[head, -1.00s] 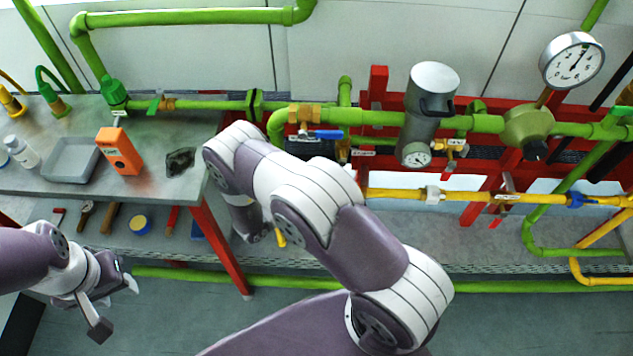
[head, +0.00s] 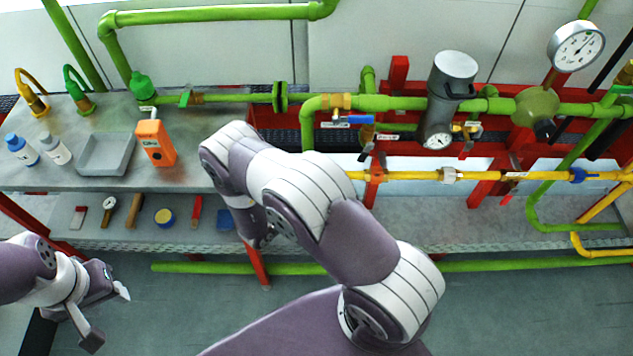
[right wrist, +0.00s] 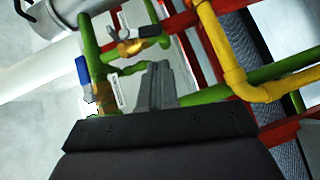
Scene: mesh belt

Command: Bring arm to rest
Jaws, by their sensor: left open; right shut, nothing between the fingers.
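My left gripper (head: 107,316) is at the lower left of the head view, open and empty, in front of the bench and over the floor. My right arm fills the middle of the head view, bent. Its forearm hangs down in front of the right end of the bench, and its hand is mostly hidden behind my own links. In the right wrist view my right gripper (right wrist: 158,85) has its fingers together with nothing between them. Beyond them are green pipes and a blue-handled valve (right wrist: 83,72); I cannot tell the exact gap.
The bench holds a grey tray (head: 106,153), an orange device (head: 156,142) and two bottles. Several tools lie on its lower shelf (head: 90,236). Green and yellow pipes (head: 420,176), a grey cylinder (head: 448,95) and a gauge (head: 576,47) stand right. Open floor lies in front.

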